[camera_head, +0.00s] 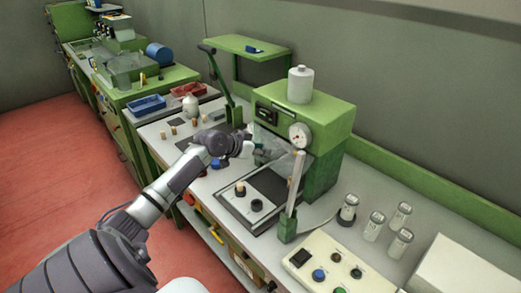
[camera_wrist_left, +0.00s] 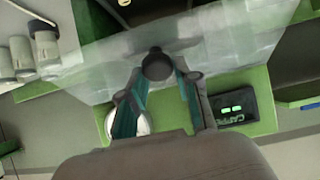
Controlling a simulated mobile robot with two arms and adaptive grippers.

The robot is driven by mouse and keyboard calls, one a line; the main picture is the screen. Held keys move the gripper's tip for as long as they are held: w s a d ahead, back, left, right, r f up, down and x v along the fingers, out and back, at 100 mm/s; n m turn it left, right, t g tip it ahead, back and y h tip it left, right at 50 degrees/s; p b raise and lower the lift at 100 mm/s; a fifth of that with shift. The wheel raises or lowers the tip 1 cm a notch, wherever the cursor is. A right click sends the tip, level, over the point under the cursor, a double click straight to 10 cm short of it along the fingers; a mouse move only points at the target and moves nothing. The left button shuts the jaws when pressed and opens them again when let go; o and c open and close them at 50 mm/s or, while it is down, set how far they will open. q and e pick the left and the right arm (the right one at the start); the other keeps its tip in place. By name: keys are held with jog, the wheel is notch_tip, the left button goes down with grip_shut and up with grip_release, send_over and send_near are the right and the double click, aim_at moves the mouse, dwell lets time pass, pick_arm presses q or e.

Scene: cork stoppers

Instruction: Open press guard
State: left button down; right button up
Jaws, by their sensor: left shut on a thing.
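The green press (camera_head: 328,115) stands on the bench in the head view, with a round white gauge on its front. Its clear guard is a translucent panel (camera_wrist_left: 215,42) across the wrist view, with a dark round knob (camera_wrist_left: 157,64) on it. My left gripper (camera_head: 258,153) is at the press front in the head view. In the wrist view its two teal-lined fingers (camera_wrist_left: 158,78) are shut on the knob, one on each side. The arm and gripper hide part of the guard in the head view.
A dark base plate (camera_head: 268,186) with a cork and a black knob lies below the press. A control box (camera_head: 335,265) with buttons is in front. Several capped jars (camera_head: 373,226) stand right of the press. Small corks and a green lever (camera_head: 220,75) are behind the arm.

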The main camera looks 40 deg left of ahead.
pick_arm(q)
jog(key=shift+w+a+r, duration=0.15)
jog(key=shift+w+r, duration=0.1)
jog(key=shift+r, duration=0.45)
jog(key=c, duration=1.2)
grip_release()
jog(key=o, duration=0.3)
jog(key=shift+o, duration=0.3)
jog(key=shift+d+f, duration=0.2)
jog(key=shift+f, duration=0.15)
jog(key=shift+s+a+r, duration=0.1)
jog(key=shift+s, duration=0.25)
jog(key=v, duration=1.1)
jog(key=shift+s+r, duration=0.1)
